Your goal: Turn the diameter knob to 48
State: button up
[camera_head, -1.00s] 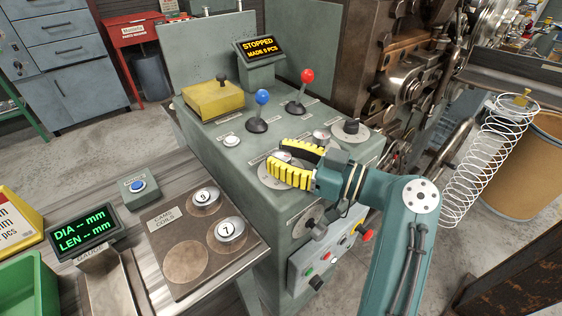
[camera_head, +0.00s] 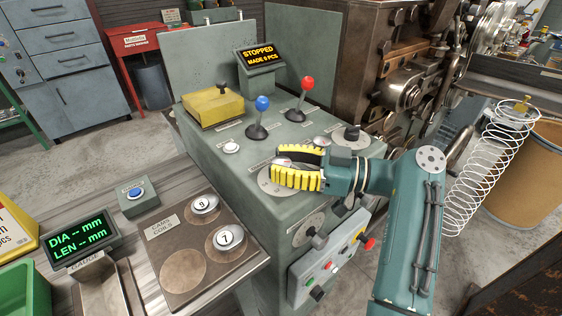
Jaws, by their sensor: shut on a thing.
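My gripper (camera_head: 290,166) has yellow ribbed fingers and reaches in from the right over the grey-green control console. Its fingers are shut on a knob (camera_head: 281,160) at the middle of a round pale dial plate (camera_head: 265,181) on the console top. The fingers hide most of the knob and part of the dial, and the scale numbers are too small to read. The label beside this dial cannot be read. The console display (camera_head: 262,54) reads "STOPPED" and "MADE 6 PCS".
A blue-topped lever (camera_head: 262,106) and a red-topped lever (camera_head: 306,84) stand behind the gripper. A dark knob (camera_head: 352,133) is to its right, and another (camera_head: 316,238) is on the console front. A gauge display (camera_head: 77,238) shows blank DIA and LEN values. Cams 9 and 7 sit on a board (camera_head: 182,273).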

jog(key=o, duration=1.2)
jog(key=v, duration=0.7)
jog(key=shift+d, duration=0.3)
